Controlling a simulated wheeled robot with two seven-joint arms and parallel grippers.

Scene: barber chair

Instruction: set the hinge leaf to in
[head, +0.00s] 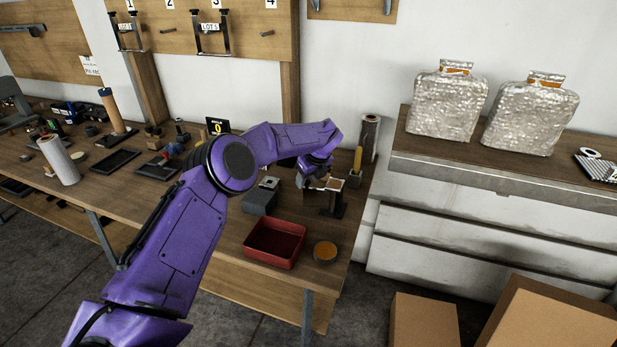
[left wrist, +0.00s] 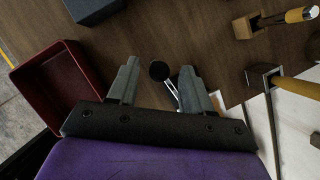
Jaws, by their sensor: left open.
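A small dark stand (head: 333,206) with a pale flat plate on top stands near the right end of the workbench; I take the plate to be the hinge leaf (head: 334,185), but it is small and partly covered. My left gripper (head: 318,182) is right at the stand, over its left side. In the left wrist view the gripper (left wrist: 160,80) is open, its two grey fingers apart. A black round knob (left wrist: 160,71) and a thin metal strip (left wrist: 172,90) show between the fingertips, with no visible grip on them. Whether the leaf is in or out cannot be told. My right gripper is not in view.
A red bin (head: 262,253) and a round orange-topped tin (head: 325,251) sit in front on the bench (head: 225,228). A grey block (head: 260,202) lies left of the stand. An upright orange handle (head: 357,160) and a grey cylinder (head: 370,138) stand behind it.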

